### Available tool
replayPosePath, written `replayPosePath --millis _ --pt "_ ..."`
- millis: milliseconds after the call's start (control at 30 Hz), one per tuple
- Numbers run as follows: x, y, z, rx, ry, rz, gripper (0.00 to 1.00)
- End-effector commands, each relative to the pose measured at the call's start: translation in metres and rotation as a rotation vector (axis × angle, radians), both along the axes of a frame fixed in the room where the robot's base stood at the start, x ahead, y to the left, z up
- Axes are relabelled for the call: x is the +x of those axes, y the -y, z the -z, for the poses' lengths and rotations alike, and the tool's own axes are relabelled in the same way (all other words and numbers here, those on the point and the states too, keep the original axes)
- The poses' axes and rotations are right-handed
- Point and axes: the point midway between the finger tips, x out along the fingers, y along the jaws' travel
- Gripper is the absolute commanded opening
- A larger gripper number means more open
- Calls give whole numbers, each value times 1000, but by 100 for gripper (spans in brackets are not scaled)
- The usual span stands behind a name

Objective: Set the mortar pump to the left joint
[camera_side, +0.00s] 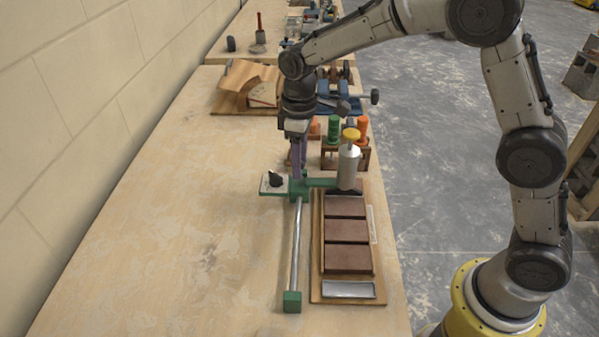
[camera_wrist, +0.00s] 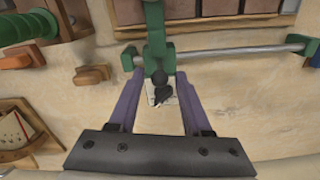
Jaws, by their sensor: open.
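The mortar pump is a silver cylinder (camera_side: 348,165) with a yellow cap, on the arm of a green carriage (camera_side: 299,187). The carriage sits at the far end of a metal rail (camera_side: 296,243), and the cylinder stands over the far end of the brick board. A black knob (camera_side: 275,179) on a pale plate is on the carriage's other side; it also shows in the wrist view (camera_wrist: 160,90). My gripper (camera_side: 299,172) points down at the carriage. In the wrist view its purple fingers (camera_wrist: 156,82) are open, one on each side of the green carriage. Contact cannot be told.
Brown bricks (camera_side: 347,231) lie in a row with dark joints on a wooden board (camera_side: 316,281), a metal tray (camera_side: 348,290) at its near end. A rack with green and orange spools (camera_side: 345,153) and a wooden fixture (camera_side: 240,90) stand behind. The bench's left is clear.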

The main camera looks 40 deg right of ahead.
Motion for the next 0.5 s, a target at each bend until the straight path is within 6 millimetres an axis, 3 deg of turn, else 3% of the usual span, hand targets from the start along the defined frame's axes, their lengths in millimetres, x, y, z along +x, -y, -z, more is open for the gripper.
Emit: replayPosePath --millis 200,500 --pt "0 0 28 -1 -1 0 49" --pt "0 0 37 0 0 0 49"
